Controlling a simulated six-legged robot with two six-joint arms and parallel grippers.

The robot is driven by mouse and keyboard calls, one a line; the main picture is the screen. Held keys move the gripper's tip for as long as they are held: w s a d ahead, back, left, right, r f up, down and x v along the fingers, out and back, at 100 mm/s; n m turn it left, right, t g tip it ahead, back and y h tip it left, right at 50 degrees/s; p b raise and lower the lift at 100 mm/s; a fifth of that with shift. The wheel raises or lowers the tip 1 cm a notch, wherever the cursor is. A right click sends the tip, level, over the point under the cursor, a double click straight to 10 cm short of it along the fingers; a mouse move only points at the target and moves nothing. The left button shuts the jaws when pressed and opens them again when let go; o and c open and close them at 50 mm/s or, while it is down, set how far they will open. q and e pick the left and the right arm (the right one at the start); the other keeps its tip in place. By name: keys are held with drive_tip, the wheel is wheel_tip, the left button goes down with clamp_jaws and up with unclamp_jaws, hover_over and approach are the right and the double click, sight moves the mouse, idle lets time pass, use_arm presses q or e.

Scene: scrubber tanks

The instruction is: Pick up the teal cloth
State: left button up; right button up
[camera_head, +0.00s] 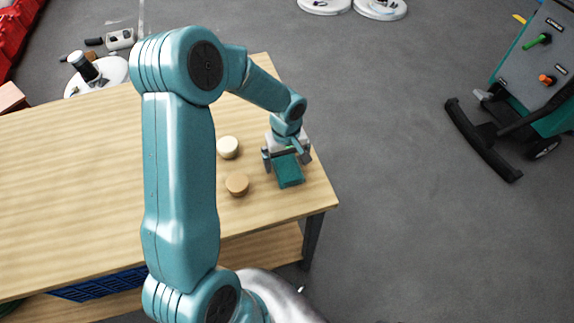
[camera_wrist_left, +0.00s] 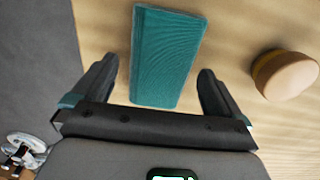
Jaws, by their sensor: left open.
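The teal cloth (camera_head: 289,172) lies flat on the wooden table (camera_head: 80,180) near its right end. In the left wrist view the cloth (camera_wrist_left: 167,58) is a ribbed rectangle running away from between my fingers. My left gripper (camera_head: 287,156) is over the cloth's far end in the head view, fingers spread to either side. In the left wrist view the left gripper (camera_wrist_left: 160,88) is open, with nothing between the fingers touching them; its exact height above the table is hard to tell. My right gripper is not in view.
A cream round piece (camera_head: 228,147) and a tan round piece (camera_head: 237,184) stand left of the cloth. The tan piece (camera_wrist_left: 285,74) is also right of the fingers in the wrist view. The table's right edge is close by. A wheeled machine (camera_head: 535,75) stands on the floor at right.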

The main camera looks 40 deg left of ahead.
sight(286, 162)
use_arm(q)
drive_tip(key=shift+s+f, duration=0.15)
drive_tip(key=shift+f, duration=0.2)
drive_tip(key=c, duration=1.1)
drive_tip(key=shift+o, duration=0.2)
drive_tip(key=shift+r, duration=0.5)
wheel_tip(286, 162, up, 19)
drive_tip(key=shift+p, duration=0.4)
